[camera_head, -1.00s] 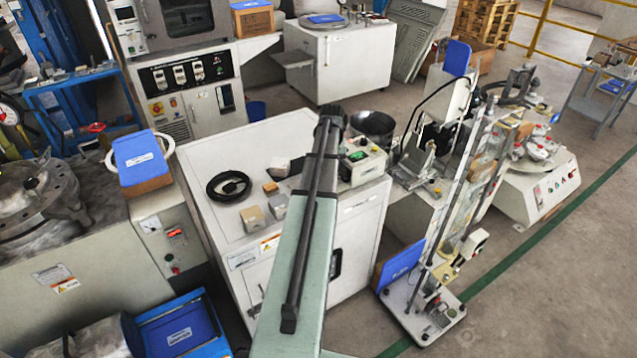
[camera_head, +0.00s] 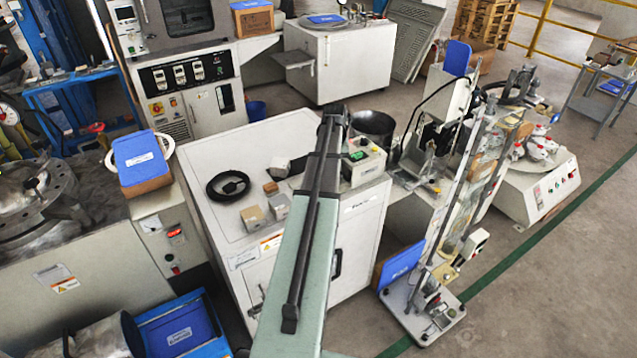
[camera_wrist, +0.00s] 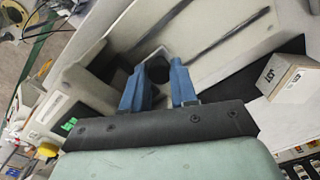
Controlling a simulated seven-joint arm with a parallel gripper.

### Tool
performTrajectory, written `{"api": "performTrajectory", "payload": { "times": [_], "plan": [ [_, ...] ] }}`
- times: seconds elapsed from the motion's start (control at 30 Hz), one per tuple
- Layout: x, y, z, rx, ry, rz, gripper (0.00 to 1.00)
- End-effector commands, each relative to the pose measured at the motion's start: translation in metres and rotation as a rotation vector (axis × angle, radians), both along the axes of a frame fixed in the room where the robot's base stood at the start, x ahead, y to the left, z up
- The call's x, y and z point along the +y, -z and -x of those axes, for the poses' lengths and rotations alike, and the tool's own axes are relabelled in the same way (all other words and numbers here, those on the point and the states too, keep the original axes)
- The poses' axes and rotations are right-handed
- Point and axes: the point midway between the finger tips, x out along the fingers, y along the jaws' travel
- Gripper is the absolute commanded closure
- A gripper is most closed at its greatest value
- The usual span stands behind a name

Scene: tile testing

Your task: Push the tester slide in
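My gripper (camera_wrist: 158,78) shows in the wrist view with its two blue fingers apart and a gap between them. A dark round knob or opening (camera_wrist: 157,68) on a pale machine part (camera_wrist: 120,50) lies at or just beyond the fingertips; I cannot tell whether they touch it. A pale body with a long straight groove (camera_wrist: 220,40) extends to the upper right. Which part is the tester slide, and how far in it sits, is unclear. In the head view my arm covers the middle of the white cabinet (camera_head: 215,165) and hides the fingers.
A tall column stand (camera_head: 455,210) is at right.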

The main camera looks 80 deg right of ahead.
Motion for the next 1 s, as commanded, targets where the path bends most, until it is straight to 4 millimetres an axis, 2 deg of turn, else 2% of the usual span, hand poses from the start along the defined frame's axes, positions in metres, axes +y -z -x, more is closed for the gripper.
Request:
{"api": "performTrajectory", "payload": {
  "times": [0.03,0.5,0.53,0.6,1.0],
  "plan": [
    [-0.005,-0.004,0.003,0.007,0.003,0.010,0.60],
    [-0.006,-0.033,0.003,0.008,0.003,0.013,0.64],
    [-0.006,-0.035,0.003,0.008,0.003,0.013,0.56],
    [-0.005,-0.039,0.003,0.008,0.003,0.013,0.53],
    [-0.005,-0.062,0.003,0.008,0.003,0.013,0.49]
  ]
}}
